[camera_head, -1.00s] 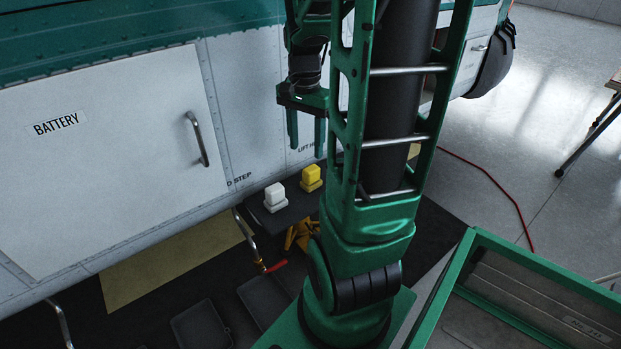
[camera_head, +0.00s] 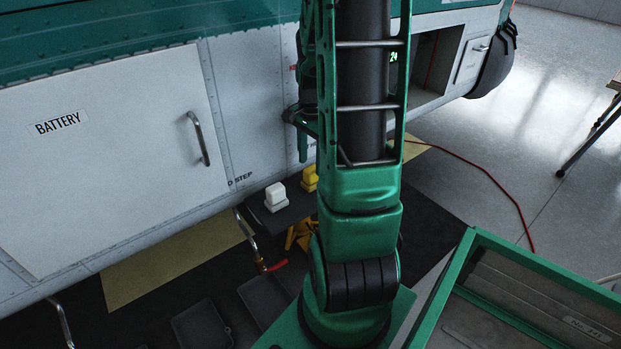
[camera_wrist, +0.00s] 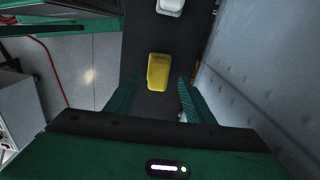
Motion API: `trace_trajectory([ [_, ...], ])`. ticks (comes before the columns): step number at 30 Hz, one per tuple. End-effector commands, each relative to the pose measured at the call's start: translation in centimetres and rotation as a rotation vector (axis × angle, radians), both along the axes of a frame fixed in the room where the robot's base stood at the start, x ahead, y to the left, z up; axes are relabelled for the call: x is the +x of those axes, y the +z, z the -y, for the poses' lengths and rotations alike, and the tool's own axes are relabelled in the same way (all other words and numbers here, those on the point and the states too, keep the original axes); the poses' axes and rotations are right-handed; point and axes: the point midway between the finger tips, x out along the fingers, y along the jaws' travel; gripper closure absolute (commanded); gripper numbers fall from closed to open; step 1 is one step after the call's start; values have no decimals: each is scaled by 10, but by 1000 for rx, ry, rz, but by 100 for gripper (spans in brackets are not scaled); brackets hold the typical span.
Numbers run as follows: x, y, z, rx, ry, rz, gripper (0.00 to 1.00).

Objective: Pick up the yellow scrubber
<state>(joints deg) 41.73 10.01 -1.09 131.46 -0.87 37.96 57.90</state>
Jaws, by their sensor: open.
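The yellow scrubber (camera_head: 309,178) stands on a dark step beside the white helicopter side, partly hidden behind my arm in the head view. In the wrist view the yellow scrubber (camera_wrist: 159,72) lies ahead of my gripper (camera_wrist: 155,100), roughly centred between the two green fingers and apart from them. My gripper is open and empty. In the head view only one finger of my gripper (camera_head: 303,145) shows clearly, above the scrubber; the rest is behind my arm.
A white scrubber (camera_head: 275,197) stands just left of the yellow one; it also shows in the wrist view (camera_wrist: 170,7). The helicopter wall (camera_wrist: 262,80) rises close on the right in the wrist view.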

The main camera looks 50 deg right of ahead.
Motion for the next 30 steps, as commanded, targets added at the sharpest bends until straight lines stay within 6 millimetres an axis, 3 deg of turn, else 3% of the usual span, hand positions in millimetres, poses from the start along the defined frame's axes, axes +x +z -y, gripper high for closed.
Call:
trace_trajectory([
  [6, -3, -30, 1, 2, 1, -3, 52],
  [16, -3, -36, 1, 0, 1, 0, 52],
  [22, -3, -36, 1, 0, 1, 0, 96],
  [30, -3, -36, 1, 0, 1, 0, 96],
])
